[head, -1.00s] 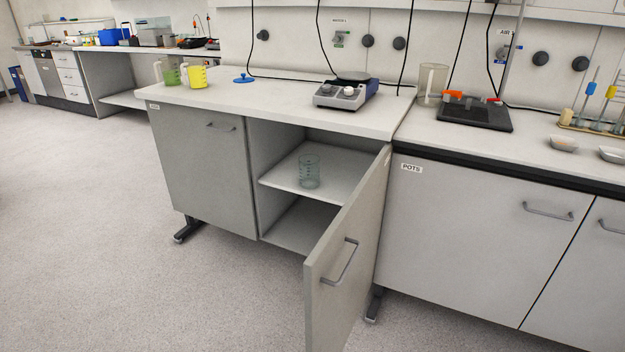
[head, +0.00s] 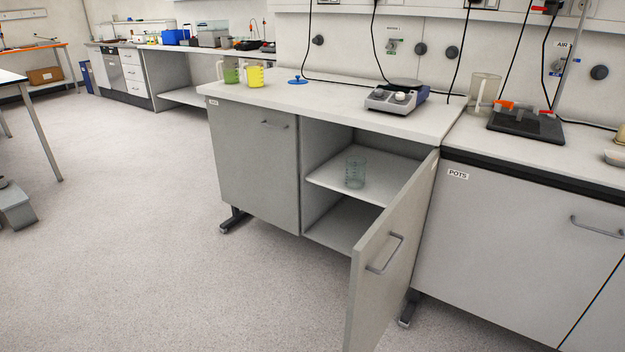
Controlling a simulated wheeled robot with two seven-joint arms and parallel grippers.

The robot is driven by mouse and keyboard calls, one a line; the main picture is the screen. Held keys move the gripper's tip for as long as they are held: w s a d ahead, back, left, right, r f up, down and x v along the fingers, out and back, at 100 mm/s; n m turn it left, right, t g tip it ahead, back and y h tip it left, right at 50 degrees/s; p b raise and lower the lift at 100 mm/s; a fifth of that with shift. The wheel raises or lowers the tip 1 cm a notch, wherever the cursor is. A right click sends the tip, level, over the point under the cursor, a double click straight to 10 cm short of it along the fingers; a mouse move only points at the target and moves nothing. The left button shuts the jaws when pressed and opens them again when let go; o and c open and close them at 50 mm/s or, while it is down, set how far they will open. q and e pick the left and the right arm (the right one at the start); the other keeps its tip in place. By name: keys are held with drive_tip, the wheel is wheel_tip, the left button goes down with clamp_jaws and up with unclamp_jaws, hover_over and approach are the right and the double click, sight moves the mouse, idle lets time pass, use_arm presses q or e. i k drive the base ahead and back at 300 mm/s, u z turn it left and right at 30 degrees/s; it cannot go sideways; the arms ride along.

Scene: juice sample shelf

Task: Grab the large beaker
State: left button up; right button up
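A clear glass beaker (head: 355,171) with dark markings stands upright on the middle shelf (head: 322,181) inside the open cabinet. A larger, clear, empty jug-like vessel (head: 484,92) stands on the right-hand counter near the wall. Two handled vessels stand at the left of the middle counter, one with green contents (head: 230,73) and one with yellow (head: 255,75). I cannot tell which vessel is meant by the large beaker. Neither of my grippers is in view.
The cabinet door (head: 391,260) stands open, jutting toward me at the right of the opening. A hotplate (head: 397,97), a blue lid-like item (head: 298,80) and a black tray (head: 526,124) are on the counters.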

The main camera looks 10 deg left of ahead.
sight(355, 165)
drive_tip(key=u, duration=1.45)
drive_tip(key=i, duration=0.4)
drive_tip(key=z, duration=0.7)
drive_tip(key=i, duration=2.55)
drive_tip(key=z, duration=0.7)
